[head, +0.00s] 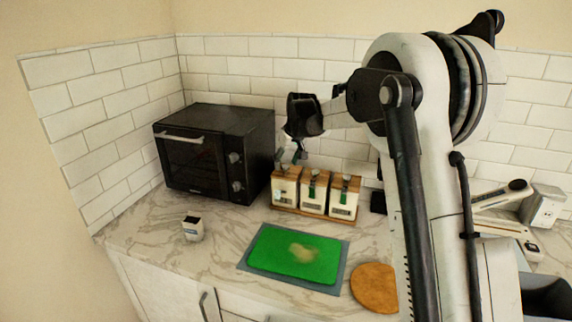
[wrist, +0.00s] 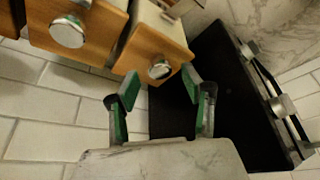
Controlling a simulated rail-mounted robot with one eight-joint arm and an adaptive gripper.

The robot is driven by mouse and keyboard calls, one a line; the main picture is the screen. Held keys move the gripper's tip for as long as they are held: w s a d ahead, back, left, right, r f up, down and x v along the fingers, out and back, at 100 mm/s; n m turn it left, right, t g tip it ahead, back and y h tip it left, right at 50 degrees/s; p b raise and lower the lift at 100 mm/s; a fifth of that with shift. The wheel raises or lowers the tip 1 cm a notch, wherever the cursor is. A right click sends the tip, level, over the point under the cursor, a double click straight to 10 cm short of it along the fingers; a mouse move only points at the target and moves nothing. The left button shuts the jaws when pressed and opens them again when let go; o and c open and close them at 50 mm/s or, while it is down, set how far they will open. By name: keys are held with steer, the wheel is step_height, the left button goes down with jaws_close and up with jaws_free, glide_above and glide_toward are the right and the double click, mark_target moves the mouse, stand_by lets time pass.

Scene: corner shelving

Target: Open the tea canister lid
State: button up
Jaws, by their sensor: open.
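Three white canisters with wooden lids and metal knobs stand in a row on a wooden tray (head: 310,214) in the head view: left (head: 284,193), middle (head: 312,196) and right (head: 343,201). Their labels are too small to read, so I cannot tell which is tea. My gripper (head: 291,160) is above the left canister, beside the oven. In the wrist view my gripper (wrist: 162,84) is open, with green-padded fingers apart. One knobbed lid (wrist: 150,45) lies just beyond the fingertips, its knob near the gap between them. A second lid (wrist: 85,25) is farther left. Nothing is held.
A black oven (head: 215,150) stands close to the left canister; it fills the right of the wrist view (wrist: 225,100). A green cutting board (head: 295,255), a small white container (head: 193,229) and a round wooden board (head: 374,288) lie in front. Tiled walls (head: 240,60) stand behind.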

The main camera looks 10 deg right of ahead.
steer(key=shift+x, duration=0.75)
steer(key=shift+c, duration=0.2)
jaws_close()
